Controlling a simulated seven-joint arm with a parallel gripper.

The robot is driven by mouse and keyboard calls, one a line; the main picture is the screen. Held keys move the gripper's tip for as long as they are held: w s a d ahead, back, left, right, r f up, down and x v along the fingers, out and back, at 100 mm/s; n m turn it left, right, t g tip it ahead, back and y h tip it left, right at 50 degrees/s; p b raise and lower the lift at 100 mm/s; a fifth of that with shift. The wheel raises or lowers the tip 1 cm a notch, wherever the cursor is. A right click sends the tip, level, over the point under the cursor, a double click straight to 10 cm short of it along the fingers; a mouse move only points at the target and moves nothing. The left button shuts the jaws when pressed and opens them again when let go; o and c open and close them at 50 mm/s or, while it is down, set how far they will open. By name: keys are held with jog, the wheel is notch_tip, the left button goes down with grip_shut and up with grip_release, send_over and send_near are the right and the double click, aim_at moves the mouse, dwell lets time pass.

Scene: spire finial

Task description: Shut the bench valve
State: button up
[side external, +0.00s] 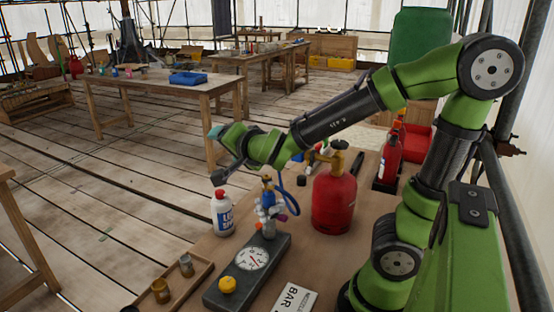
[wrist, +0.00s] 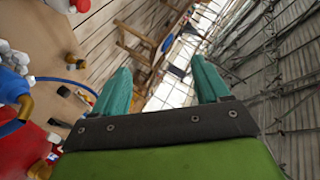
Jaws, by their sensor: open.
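A dark block (side external: 222,294) on the bench carries a round white dial (side external: 252,258) and a yellow knob (side external: 228,285). Behind it stands a blue valve-like fitting (side external: 268,192) with a blue hose, above a cluster of coloured knobs (side external: 270,214). A red gas cylinder (side external: 335,200) with a brass-coloured top stands to its right. I cannot tell for sure which part is the bench valve. My gripper (wrist: 160,88) is open and empty, its two teal fingers apart. It is above the bench's far-left side, clear of the fitting. The wrist view shows blue and red parts (wrist: 14,85) at its left edge.
A white bottle with a red cap (side external: 222,213) stands left of the fitting, below my gripper. A wooden tray with small brass-coloured pots (side external: 160,290) lies at the front left. A printed card (side external: 295,298) lies at the front. A red extinguisher (side external: 390,160) stands behind the cylinder.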

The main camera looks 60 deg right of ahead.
jog(key=shift+w+a+r+n+t+y, duration=0.1)
jog(key=shift+a+r+n+t+y, duration=0.15)
jog(key=shift+a+n+y, duration=0.25)
jog(key=shift+w+a+r+n+t+y, duration=0.1)
jog(key=shift+a+r+n+t+y, duration=0.15)
jog(key=shift+a+y, duration=0.4)
jog(key=shift+a+r+n+t+y, duration=0.2)
jog(key=shift+a+n+y, duration=0.25)
jog(key=shift+a, duration=0.2)
